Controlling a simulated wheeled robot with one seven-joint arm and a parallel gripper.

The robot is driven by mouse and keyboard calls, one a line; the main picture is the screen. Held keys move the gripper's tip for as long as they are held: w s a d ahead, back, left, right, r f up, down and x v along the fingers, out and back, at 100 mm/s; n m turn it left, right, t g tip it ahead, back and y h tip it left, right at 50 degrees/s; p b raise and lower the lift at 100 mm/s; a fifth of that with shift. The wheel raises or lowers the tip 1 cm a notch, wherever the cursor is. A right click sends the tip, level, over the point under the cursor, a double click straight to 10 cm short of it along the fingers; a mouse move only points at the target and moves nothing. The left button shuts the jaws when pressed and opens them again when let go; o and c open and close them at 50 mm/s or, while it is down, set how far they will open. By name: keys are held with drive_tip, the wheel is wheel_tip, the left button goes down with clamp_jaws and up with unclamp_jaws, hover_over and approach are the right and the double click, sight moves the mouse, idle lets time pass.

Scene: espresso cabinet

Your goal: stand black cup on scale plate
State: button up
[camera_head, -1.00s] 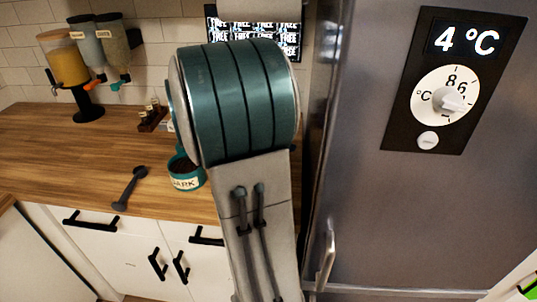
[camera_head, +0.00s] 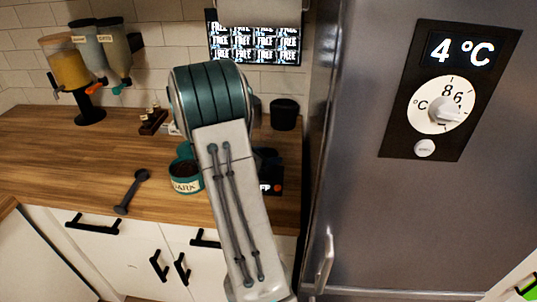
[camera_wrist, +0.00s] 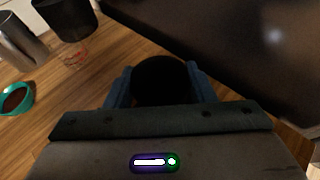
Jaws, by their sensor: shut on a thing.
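My gripper (camera_wrist: 160,72) is shut on a dark round thing, the black cup (camera_wrist: 160,82), which sits between the two blue fingers in the wrist view. In the head view my own arm hides most of the gripper and the held cup. A small black item with white letters (camera_head: 266,187) shows just right of my arm on the counter; it may be part of the scale, but I cannot tell. The scale plate cannot be made out in either view, nor whether the cup touches anything below it.
Another black container (camera_head: 284,114) stands at the back. A metal cylinder (camera_wrist: 22,42) shows in the wrist view. The tall fridge (camera_head: 350,200) bounds the right.

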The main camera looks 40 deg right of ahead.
drive_tip(key=shift+f, duration=0.2)
drive_tip(key=o, duration=1)
drive_tip(key=shift+r, duration=0.25)
drive_tip(key=b+v, duration=0.1)
drive_tip(key=v, duration=1.1)
drive_tip(key=s+a+r+m+t+y, duration=0.1)
drive_tip(key=s+a+m+y, duration=0.5)
drive_tip(key=a, duration=0.6)
drive_tip(key=s+a+r+m+t+y, duration=0.1)
drive_tip(key=s+a+m+t+y, duration=0.2)
drive_tip(key=s+a+m+y, duration=0.4)
drive_tip(key=s+a+m, duration=0.3)
drive_tip(key=a, duration=0.3)
drive_tip(key=shift+a+r+m+y, duration=0.25)
drive_tip(key=shift+r+m+y, duration=0.05)
drive_tip(key=shift+r+m, duration=0.1)
